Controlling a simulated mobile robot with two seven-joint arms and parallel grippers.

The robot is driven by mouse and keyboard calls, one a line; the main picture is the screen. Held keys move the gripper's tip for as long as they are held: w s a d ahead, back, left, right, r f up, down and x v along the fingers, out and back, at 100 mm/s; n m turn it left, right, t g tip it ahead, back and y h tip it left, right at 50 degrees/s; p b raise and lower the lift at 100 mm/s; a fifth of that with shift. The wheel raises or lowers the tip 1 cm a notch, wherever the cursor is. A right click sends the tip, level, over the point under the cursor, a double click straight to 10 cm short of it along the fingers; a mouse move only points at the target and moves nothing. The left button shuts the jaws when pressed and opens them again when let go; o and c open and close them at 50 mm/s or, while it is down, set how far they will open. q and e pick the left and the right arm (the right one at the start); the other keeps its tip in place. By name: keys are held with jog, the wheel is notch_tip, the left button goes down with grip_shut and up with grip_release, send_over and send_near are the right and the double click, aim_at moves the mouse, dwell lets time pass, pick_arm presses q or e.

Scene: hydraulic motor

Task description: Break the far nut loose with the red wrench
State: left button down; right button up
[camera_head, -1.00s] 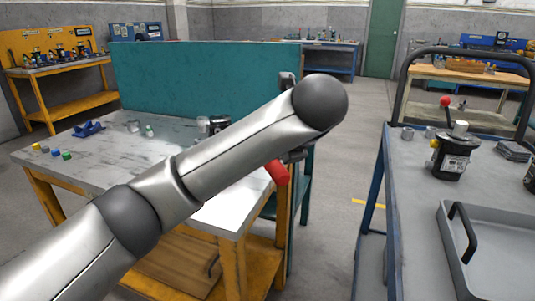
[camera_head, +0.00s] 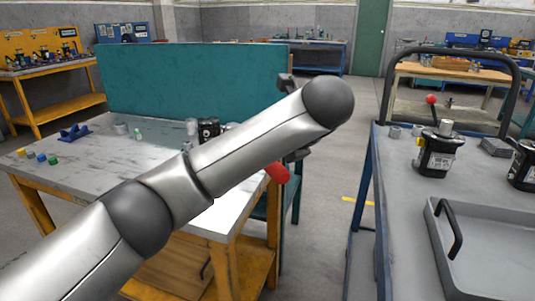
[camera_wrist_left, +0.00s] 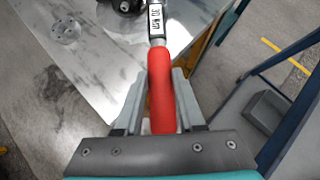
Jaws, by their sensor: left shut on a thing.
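The red wrench has a red handle (camera_wrist_left: 161,106) and a metal shaft with a "30 Nm" label (camera_wrist_left: 155,18). My left gripper (camera_wrist_left: 160,76) is shut on the red handle, one finger on each side. In the head view my left arm crosses the picture, and only the red handle's end (camera_head: 277,172) shows below it. The wrench head reaches dark round parts at the top edge of the left wrist view, but contact with a nut cannot be told. A black motor (camera_head: 209,129) stands on the table behind my arm, partly hidden. The far nut cannot be made out. My right gripper is out of view.
The marble-topped table (camera_head: 90,165) has a teal panel (camera_head: 190,85) behind it. A blue bracket (camera_head: 75,132) and small coloured pieces lie at its left. The cart (camera_head: 400,205) at right holds another motor (camera_head: 437,155) and a grey tray (camera_head: 490,250). Floor shows between.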

pick_arm(q)
jog(key=shift+d+f, duration=0.15)
jog(key=shift+f, duration=0.15)
jog(key=shift+a, duration=0.3)
jog(key=shift+r, duration=0.15)
jog(key=shift+r, duration=0.95)
jog(key=shift+p, duration=0.3)
jog(key=shift+r+p, duration=1)
jog(key=shift+r, duration=1.1)
